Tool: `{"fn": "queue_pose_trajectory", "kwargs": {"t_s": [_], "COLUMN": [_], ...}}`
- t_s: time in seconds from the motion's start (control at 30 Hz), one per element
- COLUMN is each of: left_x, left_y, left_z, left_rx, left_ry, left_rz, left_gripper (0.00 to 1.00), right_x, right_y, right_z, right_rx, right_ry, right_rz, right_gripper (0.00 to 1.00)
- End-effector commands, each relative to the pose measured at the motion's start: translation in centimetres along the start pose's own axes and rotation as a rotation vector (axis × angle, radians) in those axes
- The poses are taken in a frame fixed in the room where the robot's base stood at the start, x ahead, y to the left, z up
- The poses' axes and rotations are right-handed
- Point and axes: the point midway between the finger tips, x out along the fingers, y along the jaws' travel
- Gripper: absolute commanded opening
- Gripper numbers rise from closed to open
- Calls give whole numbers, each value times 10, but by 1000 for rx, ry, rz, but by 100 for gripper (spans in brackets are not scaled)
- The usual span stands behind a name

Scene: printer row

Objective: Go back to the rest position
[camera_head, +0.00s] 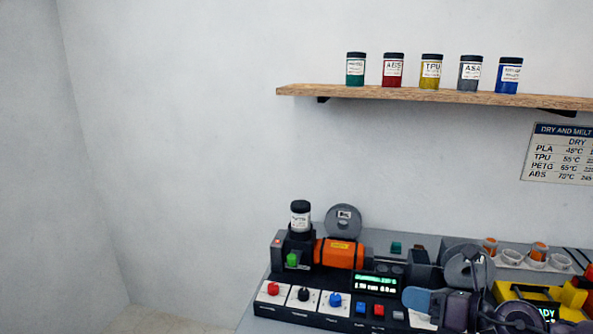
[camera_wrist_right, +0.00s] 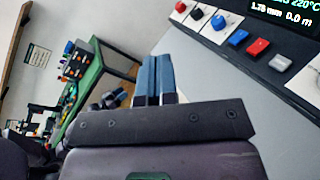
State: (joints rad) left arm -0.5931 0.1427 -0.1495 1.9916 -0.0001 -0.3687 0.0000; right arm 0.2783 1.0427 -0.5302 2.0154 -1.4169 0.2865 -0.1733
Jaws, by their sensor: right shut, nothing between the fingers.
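My right gripper (camera_head: 416,299) is at the lower right of the head view, in front of the control panel (camera_head: 328,313), with its blue fingers pointing left. In the right wrist view its two blue fingers (camera_wrist_right: 156,76) are together with nothing between them. Beyond them are a bare light-grey surface and the panel's edge with its buttons. The arm hides part of the bench behind it. My left gripper is in neither view.
The panel carries coloured knobs, buttons and a lit display (camera_head: 376,285). An orange cylinder (camera_head: 339,253) and a black-capped jar (camera_head: 300,215) stand behind it. A yellow machine (camera_head: 540,297) is at the right. A wall shelf (camera_head: 420,93) holds several jars. The left side is empty.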

Motion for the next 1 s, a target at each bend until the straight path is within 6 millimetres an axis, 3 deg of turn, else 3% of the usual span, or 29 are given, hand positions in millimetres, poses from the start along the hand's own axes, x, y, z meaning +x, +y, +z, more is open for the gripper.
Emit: {"fn": "queue_pose_trajectory", "kwargs": {"t_s": [0.13, 0.27, 0.47, 0.57, 0.73, 0.9, 1.0], "left_x": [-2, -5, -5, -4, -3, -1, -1], "left_y": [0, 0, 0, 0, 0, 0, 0], "left_z": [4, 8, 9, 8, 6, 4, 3], "left_rx": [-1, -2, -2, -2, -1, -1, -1], "left_ry": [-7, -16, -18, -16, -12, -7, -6], "left_rz": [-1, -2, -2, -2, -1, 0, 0], "left_gripper": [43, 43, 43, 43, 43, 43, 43], "right_x": [3, 0, -13, -23, -44, -69, -85], "right_y": [3, -6, -37, -55, -76, -73, -66], "right_z": [6, 4, -26, -58, -136, -221, -261], "right_rx": [364, 698, 1242, 1525, 2014, 2388, 2499], "right_ry": [-188, -347, -578, -692, -883, -1058, -1155], "right_rz": [52, 73, 62, 36, -28, -72, -86], "right_gripper": [0, 0, 0, 0, 0, 0, 0]}}
